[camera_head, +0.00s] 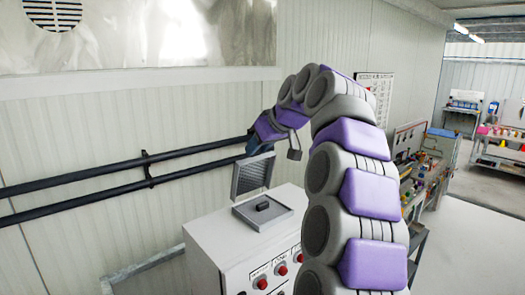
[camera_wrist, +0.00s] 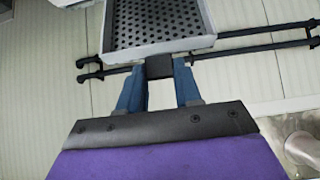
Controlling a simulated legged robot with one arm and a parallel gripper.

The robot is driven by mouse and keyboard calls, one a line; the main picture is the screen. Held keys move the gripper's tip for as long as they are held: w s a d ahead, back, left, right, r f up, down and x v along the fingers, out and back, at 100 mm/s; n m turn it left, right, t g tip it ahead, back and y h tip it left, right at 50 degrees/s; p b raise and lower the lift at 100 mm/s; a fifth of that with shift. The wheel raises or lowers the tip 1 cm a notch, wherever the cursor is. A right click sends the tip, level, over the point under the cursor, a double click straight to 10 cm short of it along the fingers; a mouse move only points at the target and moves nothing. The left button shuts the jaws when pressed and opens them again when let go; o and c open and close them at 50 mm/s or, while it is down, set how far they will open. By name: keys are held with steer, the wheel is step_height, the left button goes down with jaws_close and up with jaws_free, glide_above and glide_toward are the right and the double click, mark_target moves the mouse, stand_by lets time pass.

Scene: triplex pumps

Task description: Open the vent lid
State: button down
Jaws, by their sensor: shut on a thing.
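The vent lid (camera_head: 253,175) is a grey perforated panel with a light frame. In the head view it stands raised, nearly upright, at the back of the vent opening (camera_head: 280,218) on top of a white cabinet. In the wrist view the lid (camera_wrist: 158,22) fills the top middle, with a small black tab (camera_wrist: 158,66) at its near edge. My gripper (camera_wrist: 159,76) has its blue fingers shut on this tab. In the head view my gripper (camera_head: 258,147) is at the lid's upper edge, partly hidden by my arm.
A small dark block (camera_head: 263,206) sits within the vent opening. The white cabinet (camera_head: 215,242) has red buttons (camera_head: 282,270) on its front. Black pipes (camera_head: 100,177) run along the wall close behind the lid. A cluttered workbench (camera_head: 412,180) stands at right.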

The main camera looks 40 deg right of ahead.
steer(key=shift+w+a+r+p, duration=0.15)
steer(key=shift+w+r, duration=0.1)
steer(key=shift+w, duration=0.3)
steer(key=shift+w+d+r+p, duration=0.15)
steer(key=shift+w+r, duration=0.1)
steer(key=shift+w, duration=0.3)
steer(key=shift+a, duration=0.1)
steer(key=c, duration=1.1)
jaws_free()
steer(key=shift+w, duration=0.1)
steer(key=o, duration=0.3)
steer(key=shift+f, duration=0.1)
steer(key=shift+o, duration=0.2)
steer(key=p+v, duration=0.3)
steer(key=v, duration=1.4)
steer(key=shift+d+p, duration=0.3)
steer(key=shift+p, duration=0.1)
